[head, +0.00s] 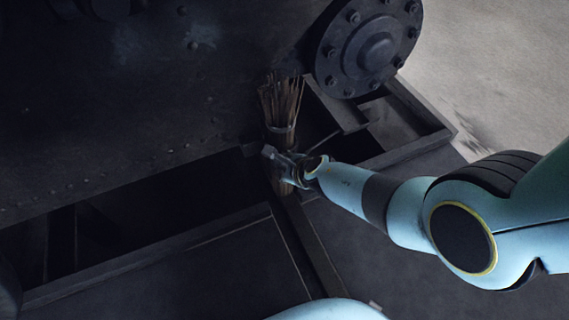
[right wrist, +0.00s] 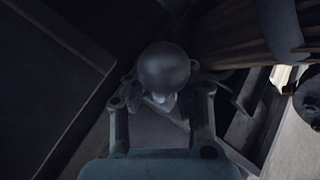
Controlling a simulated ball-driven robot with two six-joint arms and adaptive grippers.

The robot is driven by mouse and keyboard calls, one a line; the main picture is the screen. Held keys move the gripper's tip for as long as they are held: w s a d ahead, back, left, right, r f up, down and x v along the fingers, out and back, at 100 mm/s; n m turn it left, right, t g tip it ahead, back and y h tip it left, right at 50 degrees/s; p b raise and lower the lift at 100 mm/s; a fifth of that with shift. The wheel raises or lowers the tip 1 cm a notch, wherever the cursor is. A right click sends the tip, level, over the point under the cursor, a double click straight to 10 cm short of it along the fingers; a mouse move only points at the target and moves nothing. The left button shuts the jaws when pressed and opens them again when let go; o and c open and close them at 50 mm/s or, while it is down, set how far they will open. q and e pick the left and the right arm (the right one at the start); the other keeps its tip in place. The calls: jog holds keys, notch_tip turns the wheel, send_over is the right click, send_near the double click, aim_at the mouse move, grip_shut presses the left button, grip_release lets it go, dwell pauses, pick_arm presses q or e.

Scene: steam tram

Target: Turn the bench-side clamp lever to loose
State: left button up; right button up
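A round dark grey knob (right wrist: 165,68), which looks like the end of the clamp lever, shows in the right wrist view. Its top faces the camera. The two fingers of my right gripper (right wrist: 163,88) stand on either side of it, close to its edges. The knob hides part of the fingertips, so I cannot tell whether they press on it. In the head view my right gripper (head: 277,163) is in front of a bundle of sticks, and the knob cannot be made out. My left gripper is not in view.
The bundle of sticks (head: 281,103) stands upright right by the right gripper, and it also shows in the right wrist view (right wrist: 235,40). A dark riveted boiler wall fills the upper left. A bolted round flange (head: 375,52) and an open bin frame (head: 430,135) are behind.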

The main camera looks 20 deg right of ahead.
jog(key=o, duration=0.5)
jog(key=shift+s+d+f, duration=0.1)
jog(key=shift+s+f, duration=0.1)
jog(key=shift+s, duration=0.1)
jog(key=shift+r, duration=0.1)
jog(key=shift+s+d, duration=0.1)
jog(key=shift+d, duration=0.05)
jog(key=shift+s+d+r, duration=0.1)
jog(key=shift+s, duration=0.1)
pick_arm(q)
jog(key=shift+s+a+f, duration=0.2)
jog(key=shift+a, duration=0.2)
pick_arm(e)
jog(key=s+d, duration=0.2)
jog(key=s, duration=1)
jog(key=shift+r, duration=0.25)
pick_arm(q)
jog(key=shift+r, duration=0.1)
pick_arm(e)
jog(key=shift+d, duration=0.1)
